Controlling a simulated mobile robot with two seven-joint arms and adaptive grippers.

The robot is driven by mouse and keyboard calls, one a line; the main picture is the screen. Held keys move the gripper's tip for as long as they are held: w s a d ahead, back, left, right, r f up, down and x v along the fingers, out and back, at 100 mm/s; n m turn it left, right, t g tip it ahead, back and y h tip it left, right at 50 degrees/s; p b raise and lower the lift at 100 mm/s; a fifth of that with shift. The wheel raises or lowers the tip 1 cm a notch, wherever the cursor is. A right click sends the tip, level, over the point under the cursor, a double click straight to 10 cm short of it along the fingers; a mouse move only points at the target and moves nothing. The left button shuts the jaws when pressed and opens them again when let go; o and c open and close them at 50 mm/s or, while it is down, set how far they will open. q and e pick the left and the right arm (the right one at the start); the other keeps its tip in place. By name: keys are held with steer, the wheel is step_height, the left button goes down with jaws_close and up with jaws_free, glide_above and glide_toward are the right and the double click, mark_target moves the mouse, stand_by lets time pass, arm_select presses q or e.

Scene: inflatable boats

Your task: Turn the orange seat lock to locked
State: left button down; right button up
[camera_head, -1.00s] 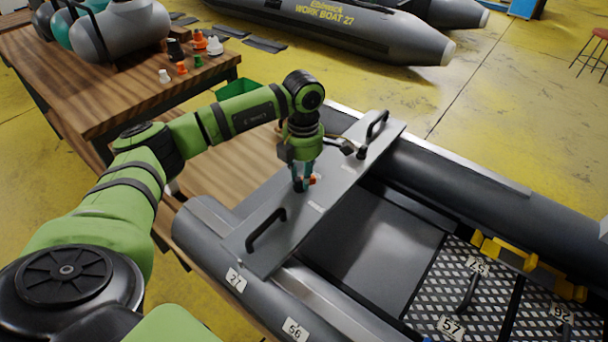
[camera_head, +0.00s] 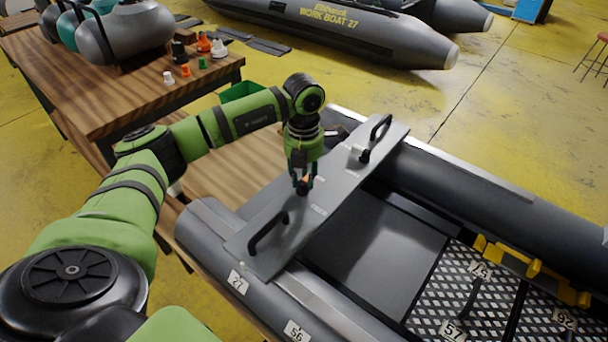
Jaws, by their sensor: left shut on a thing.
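The grey seat board (camera_head: 345,172) lies across the tubes of the near grey boat, with a black handle near each end. The orange seat lock (camera_head: 306,180) is on the seat board and is mostly hidden by my left gripper (camera_head: 302,186). My left gripper points down and is shut on the orange lock. Small white labels lie on the board beside it. I cannot read the lock's position clearly. My right gripper is not in view.
A wooden table (camera_head: 120,105) at the left holds tanks and several small coloured caps (camera_head: 203,62). A green bin (camera_head: 240,91) stands behind my left arm. Black handles (camera_head: 266,230) rise from the board. Another boat (camera_head: 350,30) lies at the back.

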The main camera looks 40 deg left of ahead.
mark_target(303, 178)
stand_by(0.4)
arm_select(q)
steer(key=c, duration=1)
jaws_free()
steer(key=shift+a, duration=0.1)
step_height(303, 178, up, 12)
